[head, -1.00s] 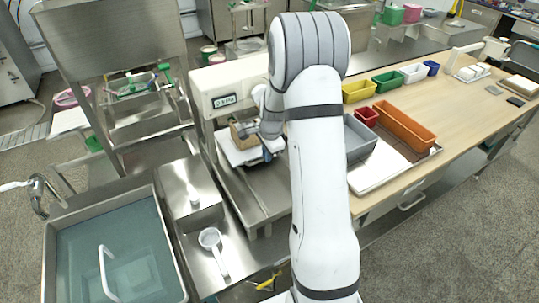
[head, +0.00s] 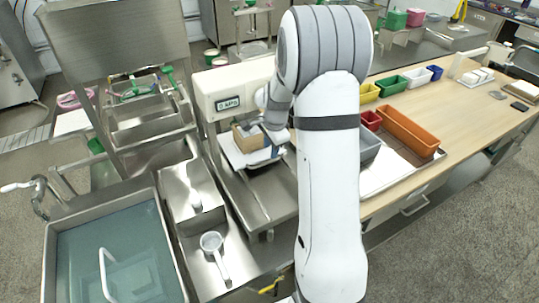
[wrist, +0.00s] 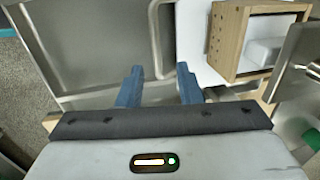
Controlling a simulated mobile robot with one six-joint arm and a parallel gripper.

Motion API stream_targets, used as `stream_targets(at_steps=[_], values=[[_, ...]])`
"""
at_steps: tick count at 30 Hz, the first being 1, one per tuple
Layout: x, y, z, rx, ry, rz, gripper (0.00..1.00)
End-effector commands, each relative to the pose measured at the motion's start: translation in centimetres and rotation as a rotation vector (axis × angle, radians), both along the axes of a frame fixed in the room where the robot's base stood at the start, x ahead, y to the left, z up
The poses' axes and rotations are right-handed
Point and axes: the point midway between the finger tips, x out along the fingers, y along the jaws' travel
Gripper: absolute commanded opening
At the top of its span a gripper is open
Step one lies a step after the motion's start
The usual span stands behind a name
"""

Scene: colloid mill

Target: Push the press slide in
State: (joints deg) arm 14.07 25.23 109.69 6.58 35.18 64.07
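The press is a cream machine (head: 235,92) with a small display, standing on the steel bench. Its white slide plate (head: 240,157) sticks out at the front, under the head. A wooden box (head: 246,137) sits on the plate; in the wrist view the box (wrist: 224,45) holds a white block. My gripper (head: 274,148) is at the right front of the slide, partly hidden by my arm. In the wrist view its two blue fingers (wrist: 160,80) are apart with nothing between them. The right finger is close to the edge of the white plate (wrist: 200,60); contact cannot be told.
A water-filled sink (head: 115,255) and a white strainer (head: 213,243) lie at the left front. Coloured bins, including an orange one (head: 410,131), stand on the wooden table at the right. Steel bench space lies in front of the slide.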

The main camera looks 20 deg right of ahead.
Motion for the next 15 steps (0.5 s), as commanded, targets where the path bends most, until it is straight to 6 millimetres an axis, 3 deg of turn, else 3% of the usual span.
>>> stream_targets(at_steps=[6, 15], values=[[-0.5, 0.0, 2.5, -0.001, -0.001, 0.0, 0.33], [-0.5, 0.0, 2.8, 0.0, 0.0, 0.001, 0.33]])
